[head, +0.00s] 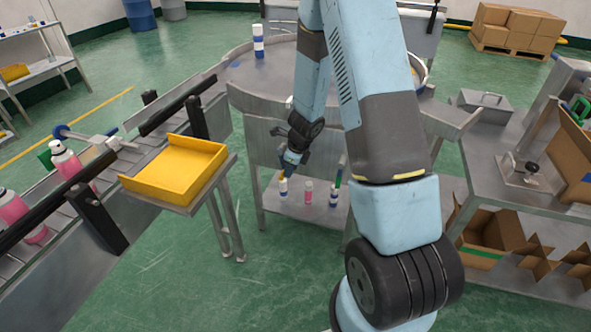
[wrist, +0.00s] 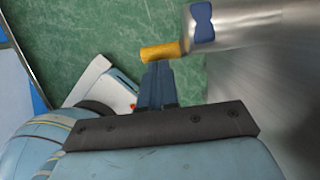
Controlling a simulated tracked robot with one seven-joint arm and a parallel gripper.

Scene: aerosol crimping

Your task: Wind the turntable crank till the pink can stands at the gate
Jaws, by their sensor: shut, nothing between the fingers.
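The turntable (head: 240,72) is a large round grey table at the back centre, partly hidden by my arm. A blue-and-white can (head: 258,40) stands on its far left part. My gripper (head: 290,162) is low at the turntable's front. In the wrist view my gripper (wrist: 158,68) has its blue fingers shut and empty, with tips right by an orange-yellow grip (wrist: 162,51), probably the crank handle; I cannot tell whether they touch. The grip lies beside a grey metal part with a blue mark (wrist: 202,22). I cannot make out a pink can on the turntable or the gate.
A small pink can (head: 308,191) stands among blue-and-white ones on the low shelf (head: 300,212). A yellow tray (head: 214,156) and a conveyor with pink cans (head: 66,160) are at left. A grey bench (head: 480,150) with cartons is at right.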

